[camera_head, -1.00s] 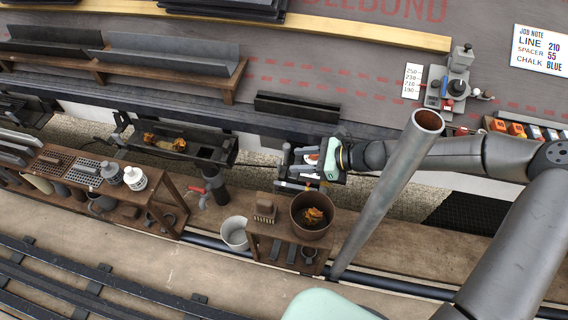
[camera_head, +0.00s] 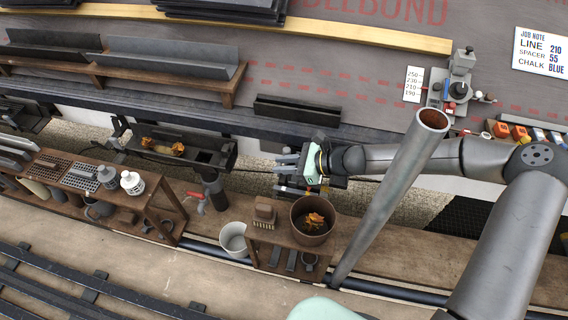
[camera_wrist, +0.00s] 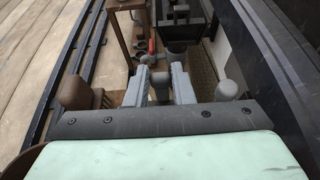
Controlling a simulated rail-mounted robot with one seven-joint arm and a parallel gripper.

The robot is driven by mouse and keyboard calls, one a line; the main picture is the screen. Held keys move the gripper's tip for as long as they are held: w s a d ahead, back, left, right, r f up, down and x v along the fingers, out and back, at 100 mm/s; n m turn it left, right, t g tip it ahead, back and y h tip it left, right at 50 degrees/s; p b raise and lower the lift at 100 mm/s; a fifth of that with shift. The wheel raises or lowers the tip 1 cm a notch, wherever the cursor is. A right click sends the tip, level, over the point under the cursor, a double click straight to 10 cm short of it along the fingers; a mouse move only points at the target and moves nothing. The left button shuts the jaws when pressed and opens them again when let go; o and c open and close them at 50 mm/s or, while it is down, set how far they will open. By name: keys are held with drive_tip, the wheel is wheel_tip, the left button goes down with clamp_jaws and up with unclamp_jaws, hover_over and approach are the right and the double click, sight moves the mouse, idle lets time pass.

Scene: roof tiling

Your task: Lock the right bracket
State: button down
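The right bracket (camera_head: 292,190) is a dark fitting below the roof edge, mostly hidden under my gripper in the head view. My gripper (camera_head: 284,163) is over it, with two grey fingers pointing left. In the wrist view my gripper (camera_wrist: 160,88) has its fingers apart. A grey rounded piece (camera_wrist: 160,82) shows between them; I cannot tell whether either finger touches it. A second grey rounded knob (camera_wrist: 227,90) stands just right of the right finger. The bracket's lock state cannot be made out.
A dark gutter trough (camera_head: 180,148) with orange leaves hangs to the left. A brown bucket (camera_head: 313,222) stands on a small wooden stand below, beside a white bucket (camera_head: 234,238). A slanted grey pipe (camera_head: 392,195) rises close to my arm.

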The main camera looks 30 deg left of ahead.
drive_tip(key=shift+r+p, duration=0.15)
drive_tip(key=shift+p, duration=0.2)
drive_tip(key=p, duration=0.1)
drive_tip(key=h+p, duration=0.1)
drive_tip(key=p, duration=0.1)
drive_tip(key=shift+s+a+r+p, duration=0.15)
drive_tip(key=shift+a+r+p, duration=0.15)
drive_tip(key=shift+a+r, duration=0.1)
drive_tip(key=s+a+f+t+h+p, duration=0.1)
drive_tip(key=a+f+t+h+p, duration=0.4)
drive_tip(key=h+p, duration=0.5)
drive_tip(key=h, duration=0.6)
drive_tip(key=shift+s+a+t, duration=0.3)
drive_tip(key=shift+s, duration=0.05)
